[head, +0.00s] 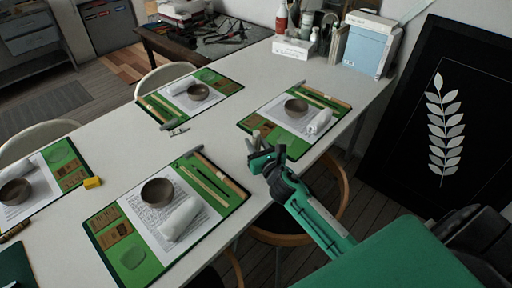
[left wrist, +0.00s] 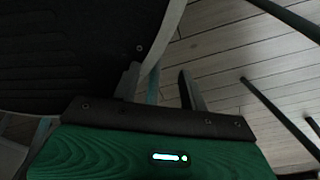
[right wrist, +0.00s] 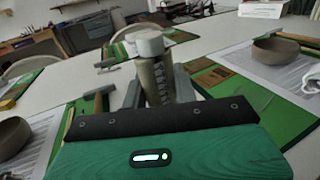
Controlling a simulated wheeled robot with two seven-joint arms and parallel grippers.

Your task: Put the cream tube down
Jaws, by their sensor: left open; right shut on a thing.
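My right gripper (head: 267,160) is shut on the cream tube (right wrist: 157,80), which has a pale cap and dark lettering. In the right wrist view the tube stands up between the fingers, cap away from the gripper, slightly tilted. In the head view only a small pale part of the tube (head: 254,140) shows; the gripper hides the rest. The gripper is at the right side of the white table (head: 215,140), between two green mats. I cannot tell whether the tube touches the table. My left gripper (left wrist: 160,92) is open and empty, with floor and dark furniture behind it.
Green mats with bowls lie near (head: 97,238) and far right (head: 262,132) of the gripper. Bare tabletop runs along the middle. A chair (head: 342,205) stands at the right edge.

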